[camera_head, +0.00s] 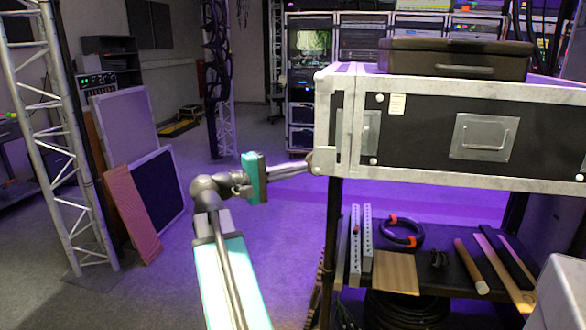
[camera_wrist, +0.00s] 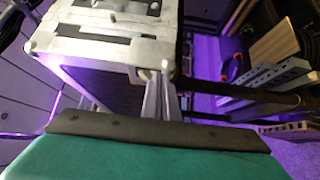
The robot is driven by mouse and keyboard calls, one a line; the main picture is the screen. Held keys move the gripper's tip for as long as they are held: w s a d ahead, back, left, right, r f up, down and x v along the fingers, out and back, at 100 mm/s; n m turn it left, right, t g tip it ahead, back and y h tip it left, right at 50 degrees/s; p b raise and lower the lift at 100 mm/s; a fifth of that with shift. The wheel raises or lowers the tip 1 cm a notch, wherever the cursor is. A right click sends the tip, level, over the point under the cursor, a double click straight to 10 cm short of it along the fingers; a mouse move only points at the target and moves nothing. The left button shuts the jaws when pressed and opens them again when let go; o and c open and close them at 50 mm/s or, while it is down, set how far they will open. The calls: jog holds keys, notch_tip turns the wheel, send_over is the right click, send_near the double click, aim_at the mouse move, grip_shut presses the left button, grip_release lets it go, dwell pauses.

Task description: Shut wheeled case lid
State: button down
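The large black case (camera_head: 420,130) with silver edges and metal corners stands at the right, on top of a dark rack. A vertical seam near its left end sets off a narrow silver-edged section (camera_head: 335,120), which looks like the lid and lies close against the body. Whether it is fully closed is unclear. My gripper (camera_head: 307,167) reaches from the left to the lower left corner of this section. In the wrist view the narrow fingers (camera_wrist: 165,80) are close together, right at the metal corner (camera_wrist: 149,58) of the case. I see nothing held between them.
A smaller black case (camera_head: 455,58) lies on top of the large one. The shelf (camera_head: 455,265) below holds a coiled cable (camera_head: 401,232), a wooden board (camera_head: 396,272) and rods. A truss (camera_head: 55,140) and leaning panels (camera_head: 125,120) stand left. Floor between is clear.

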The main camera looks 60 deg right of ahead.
jog(key=s+a+b, duration=0.1)
jog(key=a+b, duration=0.7)
jog(key=a, duration=0.1)
jog(key=shift+s+t+b, duration=0.3)
jog(key=shift+s+b, duration=0.1)
dwell(0.9)
dwell(0.5)
